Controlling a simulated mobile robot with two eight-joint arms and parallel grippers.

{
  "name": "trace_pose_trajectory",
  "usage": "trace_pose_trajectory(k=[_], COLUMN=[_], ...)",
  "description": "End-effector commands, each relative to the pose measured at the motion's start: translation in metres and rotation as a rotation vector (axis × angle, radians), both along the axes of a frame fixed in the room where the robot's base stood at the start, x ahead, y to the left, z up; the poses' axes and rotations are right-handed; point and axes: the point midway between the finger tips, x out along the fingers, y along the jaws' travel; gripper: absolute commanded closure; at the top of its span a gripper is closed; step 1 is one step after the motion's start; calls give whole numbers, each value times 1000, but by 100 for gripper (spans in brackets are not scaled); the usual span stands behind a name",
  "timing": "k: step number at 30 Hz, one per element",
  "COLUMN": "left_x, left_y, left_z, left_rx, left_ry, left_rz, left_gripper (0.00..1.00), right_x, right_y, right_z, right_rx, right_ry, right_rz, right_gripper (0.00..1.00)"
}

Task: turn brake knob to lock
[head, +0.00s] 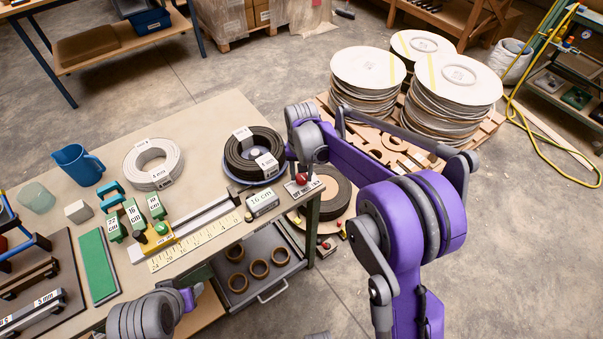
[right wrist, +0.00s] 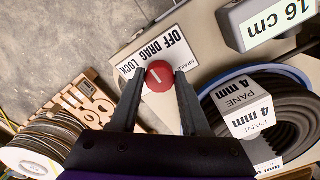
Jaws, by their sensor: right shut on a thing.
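The red brake knob (right wrist: 159,76) has a white pointer line and sits beside a white label plate (right wrist: 158,52) reading OFF, DRAG, LOCK. The line lies slanted; I cannot tell which word it marks. In the head view the knob (head: 302,178) is at the table's right corner. My right gripper (right wrist: 160,82) is shut on the knob, one finger on each side. In the head view this gripper (head: 304,172) comes down from above. My left gripper (head: 189,296) is low at the table's front edge; its fingers are not clear.
A grey 16 cm block (head: 262,203) and a dark coil (head: 254,155) on a blue plate stand close to the knob. A yellow ruler (head: 195,240) lies left of them. Reels (head: 458,85) stand on a pallet behind.

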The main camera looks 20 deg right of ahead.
Motion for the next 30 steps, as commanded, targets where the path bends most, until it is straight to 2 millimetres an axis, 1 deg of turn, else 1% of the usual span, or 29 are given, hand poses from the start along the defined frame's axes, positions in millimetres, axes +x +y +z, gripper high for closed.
trace_pose_trajectory(k=[1,3,4,11,17,23,30], left_x=[0,0,0,0,-1,-2,-3], left_y=[0,0,0,0,0,0,0], left_z=[0,0,0,0,-3,-8,-13], left_rx=[0,0,0,0,0,0,0], left_ry=[0,0,0,0,1,3,5], left_rz=[0,0,0,0,0,0,0], left_gripper=[50,50,50,50,50,50,50], right_x=[0,0,0,0,0,0,0], right_y=[0,0,0,0,0,-1,-1], right_z=[0,0,0,0,0,0,0], right_rx=[0,0,0,0,0,0,0], right_ry=[0,0,0,0,0,0,1], right_rz=[0,0,0,12,83,223,432], right_gripper=[85,98,100,100,100,100,100])
